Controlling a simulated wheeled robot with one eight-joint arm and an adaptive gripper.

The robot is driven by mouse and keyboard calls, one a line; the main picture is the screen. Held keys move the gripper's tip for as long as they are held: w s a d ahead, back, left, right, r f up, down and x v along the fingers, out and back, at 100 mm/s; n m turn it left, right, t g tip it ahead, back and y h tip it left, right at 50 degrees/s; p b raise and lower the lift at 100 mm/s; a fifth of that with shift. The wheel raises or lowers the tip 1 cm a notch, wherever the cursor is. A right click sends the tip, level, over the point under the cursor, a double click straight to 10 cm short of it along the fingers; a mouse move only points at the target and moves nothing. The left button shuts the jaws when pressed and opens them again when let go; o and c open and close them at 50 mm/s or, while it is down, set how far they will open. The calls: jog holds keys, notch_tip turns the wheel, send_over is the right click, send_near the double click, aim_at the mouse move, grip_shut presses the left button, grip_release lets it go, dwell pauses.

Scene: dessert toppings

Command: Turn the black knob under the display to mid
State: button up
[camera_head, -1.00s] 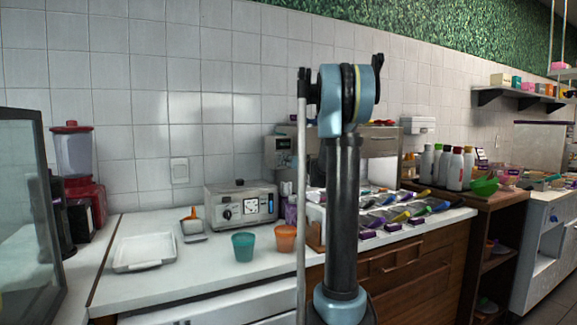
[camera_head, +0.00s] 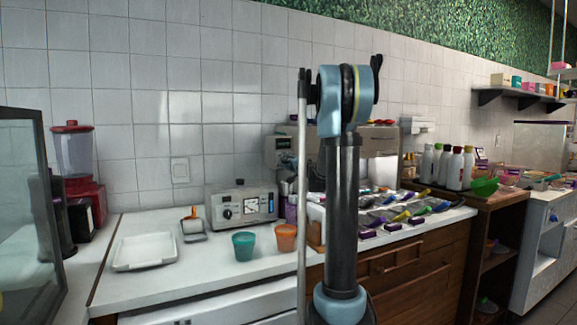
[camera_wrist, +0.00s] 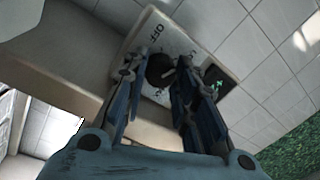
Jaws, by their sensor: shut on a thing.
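In the wrist view, the black knob (camera_wrist: 160,71) sits on a pale control panel (camera_wrist: 152,30) with "OFF" printed near it. A small dark display (camera_wrist: 214,78) with green marks is beside the knob in this tilted view. My gripper (camera_wrist: 161,74) has one finger on each side of the knob and is shut on it. The knob's pointer is partly visible, but its exact setting is hard to read. In the head view, the control panel (camera_head: 277,151) shows left of my arm, which hides my gripper and the knob.
A toaster-like appliance (camera_head: 242,206), a teal cup (camera_head: 244,246), an orange cup (camera_head: 285,238) and a white tray (camera_head: 145,252) stand on the counter. Toppings with coloured scoops (camera_head: 410,212) lie to the right of my arm. Tiled wall is behind the panel.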

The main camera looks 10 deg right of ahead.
jog(key=m+h, duration=0.1)
jog(key=m, duration=0.7)
jog(key=shift+d+f, duration=0.1)
jog(key=shift+d, duration=0.05)
jog(key=shift+o, duration=0.2)
jog(key=m, duration=0.6)
jog(key=shift+s+f+h, duration=0.1)
jog(key=shift+h, duration=0.2)
jog(key=shift+m+t, duration=0.3)
jog(key=shift+m, duration=0.2)
jog(key=shift+a, duration=0.2)
jog(key=o, duration=0.8)
jog(key=v, duration=1.1)
jog(key=shift+s+d, duration=0.1)
jog(key=shift+s, duration=0.3)
